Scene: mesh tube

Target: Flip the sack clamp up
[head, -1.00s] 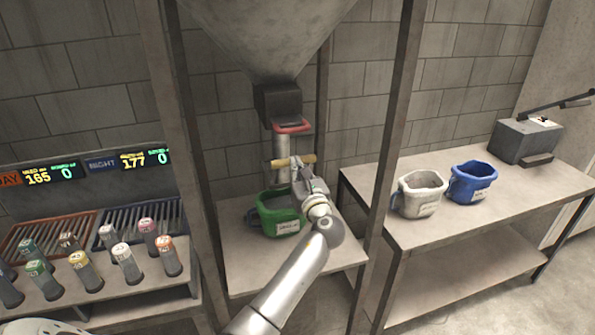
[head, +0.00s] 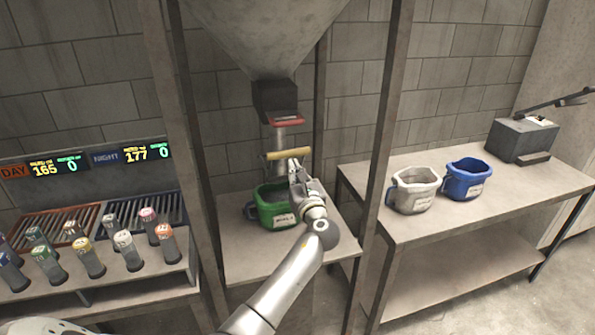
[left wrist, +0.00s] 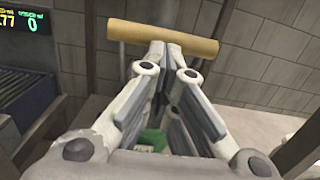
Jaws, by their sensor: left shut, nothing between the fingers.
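A light wooden bar (head: 288,154) lies crosswise in front of the pale tube (head: 280,136) under the hopper (head: 262,35); I take it for the sack clamp's handle. In the left wrist view the bar (left wrist: 162,38) spans the top, just beyond the fingertips. My left gripper (head: 294,165) is shut and empty, its tips close to the bar's underside; I cannot tell whether they touch. The left wrist view also shows its fingers (left wrist: 165,50) meeting at the bar. A green bucket (head: 272,211) stands below, partly hidden by my gripper. My right gripper is not in view.
A red handle (head: 285,119) sits at the hopper outlet. Frame posts (head: 385,130) stand either side. Grey (head: 413,190) and blue (head: 466,180) buckets and a grey box (head: 520,140) are on the right table. Capped bottles (head: 88,258) stand at left.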

